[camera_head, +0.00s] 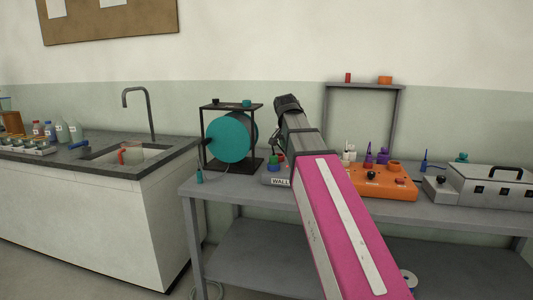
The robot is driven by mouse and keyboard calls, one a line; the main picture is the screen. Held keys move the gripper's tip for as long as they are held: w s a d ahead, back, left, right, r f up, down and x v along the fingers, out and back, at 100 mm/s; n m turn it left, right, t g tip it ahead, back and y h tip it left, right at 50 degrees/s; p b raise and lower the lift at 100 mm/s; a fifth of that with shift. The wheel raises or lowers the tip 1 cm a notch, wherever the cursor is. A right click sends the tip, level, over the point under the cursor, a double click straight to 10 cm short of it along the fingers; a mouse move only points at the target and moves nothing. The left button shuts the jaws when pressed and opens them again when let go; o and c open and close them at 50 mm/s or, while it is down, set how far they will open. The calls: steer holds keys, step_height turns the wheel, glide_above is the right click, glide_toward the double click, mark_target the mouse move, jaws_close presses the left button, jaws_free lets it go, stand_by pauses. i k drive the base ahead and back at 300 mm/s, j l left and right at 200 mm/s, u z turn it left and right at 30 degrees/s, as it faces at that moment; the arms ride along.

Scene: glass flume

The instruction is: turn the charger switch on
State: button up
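A grey box with a label reading "WALL" (275,181) stands on the grey bench, left of my arm. Small green, red and blue parts show above it. My pink and grey arm hides its right side and any further lettering, so I cannot tell whether it is the charger. I cannot make out a charger switch or its position. My arm reaches up from the bottom right across the bench. My gripper's fingers do not show; the far end of the arm is hidden behind its own links.
On the bench (232,187), a teal drum in a black frame (229,137) stands left. An orange unit with knobs (383,184) and a grey box with a black handle (492,188) stand right. A grey shelf frame (363,86) rises behind. A sink counter (150,151) is at left.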

mark_target(441, 179)
steer(key=k, duration=0.95)
